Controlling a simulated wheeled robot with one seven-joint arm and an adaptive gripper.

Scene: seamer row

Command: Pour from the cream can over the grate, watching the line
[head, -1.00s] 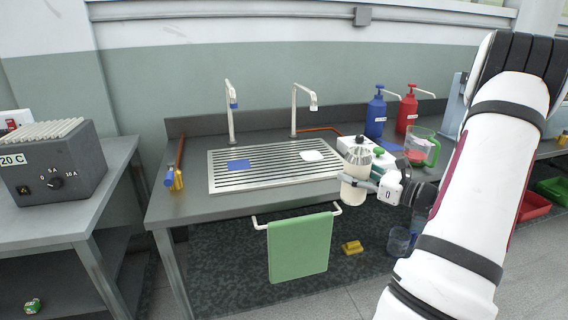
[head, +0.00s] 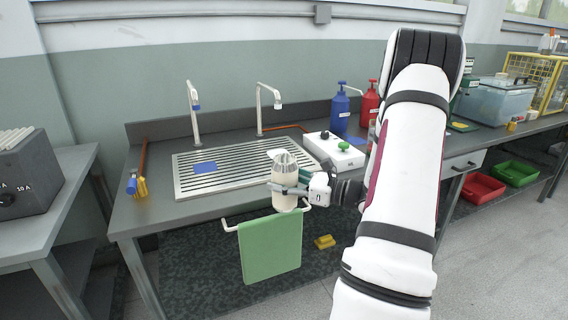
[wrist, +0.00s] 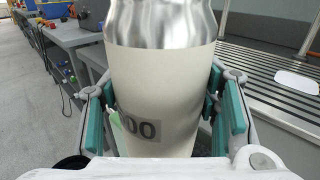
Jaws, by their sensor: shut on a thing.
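The cream can (head: 286,188) has a cream body and a bare metal top. My gripper (head: 288,190) is shut on it and holds it upright in front of the bench's front edge, above the green towel. In the wrist view the cream can (wrist: 155,90) fills the middle between the teal finger pads, with a dark label ending in "00" on its side. The slatted metal grate (head: 225,172) lies in the bench top, behind and left of the can. The can's opening and contents are hidden from me, and I make out no line on it.
Two white taps (head: 193,110) stand behind the grate. A green towel (head: 270,248) hangs on the front rail.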

